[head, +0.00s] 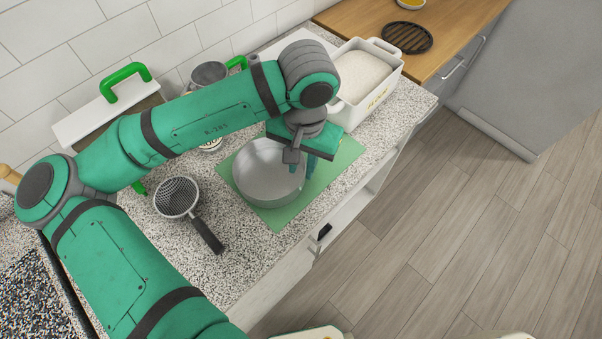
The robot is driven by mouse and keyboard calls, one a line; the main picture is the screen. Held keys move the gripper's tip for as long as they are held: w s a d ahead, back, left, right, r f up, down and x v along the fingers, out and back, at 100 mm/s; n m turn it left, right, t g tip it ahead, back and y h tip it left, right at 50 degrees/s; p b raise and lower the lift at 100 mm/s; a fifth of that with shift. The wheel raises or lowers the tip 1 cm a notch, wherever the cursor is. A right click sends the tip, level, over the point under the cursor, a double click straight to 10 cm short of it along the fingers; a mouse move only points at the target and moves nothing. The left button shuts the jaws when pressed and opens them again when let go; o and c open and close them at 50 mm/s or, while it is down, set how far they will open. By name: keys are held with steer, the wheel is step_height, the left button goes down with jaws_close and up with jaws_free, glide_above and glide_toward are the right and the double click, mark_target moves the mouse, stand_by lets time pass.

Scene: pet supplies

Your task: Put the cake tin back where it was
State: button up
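The cake tin (262,181) is a round, shiny metal tin. It is over the green mat (285,217) on the speckled counter, and I cannot tell whether it rests on the mat or is slightly raised. My gripper (301,172) points down at the right rim of the tin. One finger seems to be near the inside of the rim and the rest outside it. The arm hides part of the fingers, so whether they are closed on the rim cannot be seen.
A strainer with a dark handle (208,236) lies left of the mat. A white bin (388,83) filled with pale grains stands behind right. A wooden counter (452,27) holds a black trivet (406,37).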

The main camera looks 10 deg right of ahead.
steer(key=shift+s+r, duration=0.1)
steer(key=shift+r, duration=2.65)
